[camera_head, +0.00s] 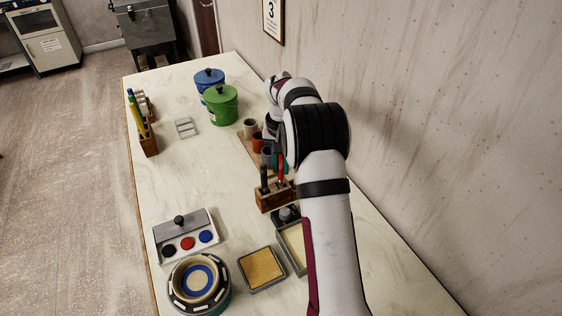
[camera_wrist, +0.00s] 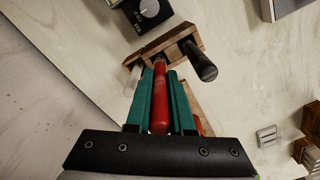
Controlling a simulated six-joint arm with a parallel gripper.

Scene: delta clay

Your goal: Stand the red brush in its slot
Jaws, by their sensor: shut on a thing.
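The red brush (camera_wrist: 160,100) is between the teal fingers of my gripper (camera_wrist: 160,76), which is shut on it. In the head view the red brush (camera_head: 281,169) looks roughly upright over the right part of the wooden brush block (camera_head: 276,200). The block (camera_wrist: 178,39) also shows beyond the fingertips in the wrist view. The brush's far end meets the block in the picture; I cannot tell whether it is inside a slot. A dark brush (camera_head: 264,181) stands in the block's left part and shows in the wrist view (camera_wrist: 201,63). My arm partly hides the gripper in the head view.
Several small cups, including a rust-red one (camera_head: 257,139), stand on a board behind the block. Green (camera_head: 221,105) and blue (camera_head: 208,79) canisters stand farther back. A paint box (camera_head: 184,237), round pot (camera_head: 199,285) and sand-coloured tray (camera_head: 262,269) are in front. The table's middle left is clear.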

